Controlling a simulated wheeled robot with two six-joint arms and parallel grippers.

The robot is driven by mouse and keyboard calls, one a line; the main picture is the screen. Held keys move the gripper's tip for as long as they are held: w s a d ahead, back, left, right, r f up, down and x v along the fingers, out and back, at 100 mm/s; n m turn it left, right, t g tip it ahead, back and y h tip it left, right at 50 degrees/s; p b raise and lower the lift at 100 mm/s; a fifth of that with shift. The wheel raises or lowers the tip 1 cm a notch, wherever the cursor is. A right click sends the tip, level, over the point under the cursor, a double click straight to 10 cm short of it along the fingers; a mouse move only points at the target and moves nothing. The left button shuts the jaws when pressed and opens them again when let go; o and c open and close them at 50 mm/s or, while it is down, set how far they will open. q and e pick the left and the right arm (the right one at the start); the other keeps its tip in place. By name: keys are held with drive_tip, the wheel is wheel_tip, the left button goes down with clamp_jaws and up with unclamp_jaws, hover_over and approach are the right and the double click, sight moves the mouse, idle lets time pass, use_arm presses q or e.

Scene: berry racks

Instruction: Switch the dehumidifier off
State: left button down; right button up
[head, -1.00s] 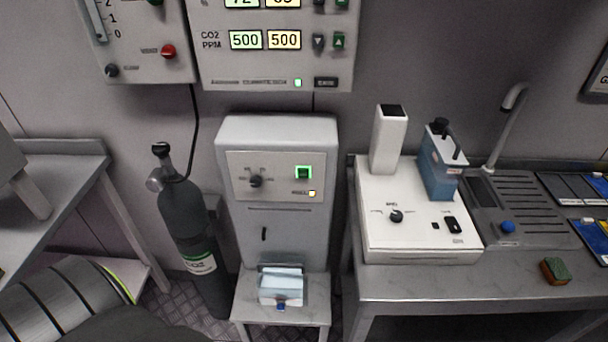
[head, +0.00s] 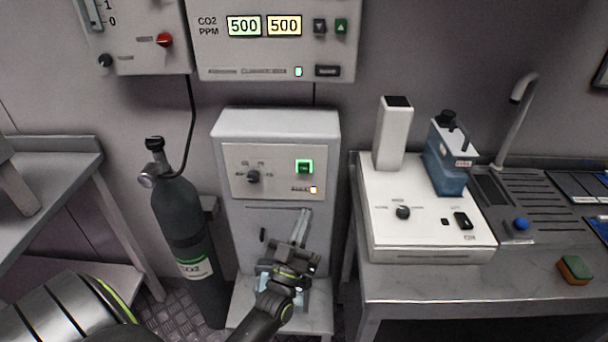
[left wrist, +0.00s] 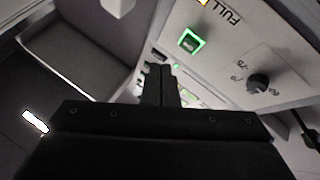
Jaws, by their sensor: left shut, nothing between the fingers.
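The dehumidifier (head: 277,128) is the grey-white box in the middle, against the wall. Its panel carries a dark knob (head: 253,176) on the left and a green-lit square button (head: 304,167) on the right. An amber light (head: 313,189) glows below the button. In the left wrist view the button (left wrist: 191,41) and knob (left wrist: 257,83) show at upper right, beside a "FULL" label. My left gripper (head: 304,213) is shut and empty, in front of the box below the panel, fingers pointing up. It looks apart from the button. My right gripper is not in view.
A dark CO2 cylinder (head: 184,225) stands left of the box. A white device (head: 425,228) sits on the metal bench (head: 400,285) at right. A climate panel (head: 240,70) hangs above. My left arm hides most of the water tray under the box.

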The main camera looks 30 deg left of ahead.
sight(304, 167)
use_arm(q)
drive_tip(key=shift+n+t+y, duration=0.7)
drive_tip(key=shift+t+y, duration=0.1)
drive_tip(key=shift+y, duration=0.1)
drive_tip(key=r, duration=0.2)
drive_tip(key=s+r, duration=0.1)
drive_tip(key=r, duration=0.2)
drive_tip(key=shift+s, duration=0.2)
drive_tip(key=shift+w+a+f+b, duration=0.1)
drive_tip(key=shift+w+a+b, duration=0.2)
drive_tip(key=shift+w+a, duration=0.75)
drive_tip(key=shift+w+a+r+b, duration=0.1)
drive_tip(key=shift+w+a+b, duration=0.3)
drive_tip(key=shift+w, duration=1.1)
drive_tip(key=shift+w+a+f+b, duration=0.1)
drive_tip(key=shift+w+a+b, duration=0.05)
drive_tip(key=shift+w+a, duration=0.95)
drive_tip(key=shift+w+d, duration=0.1)
drive_tip(key=shift+d, duration=0.1)
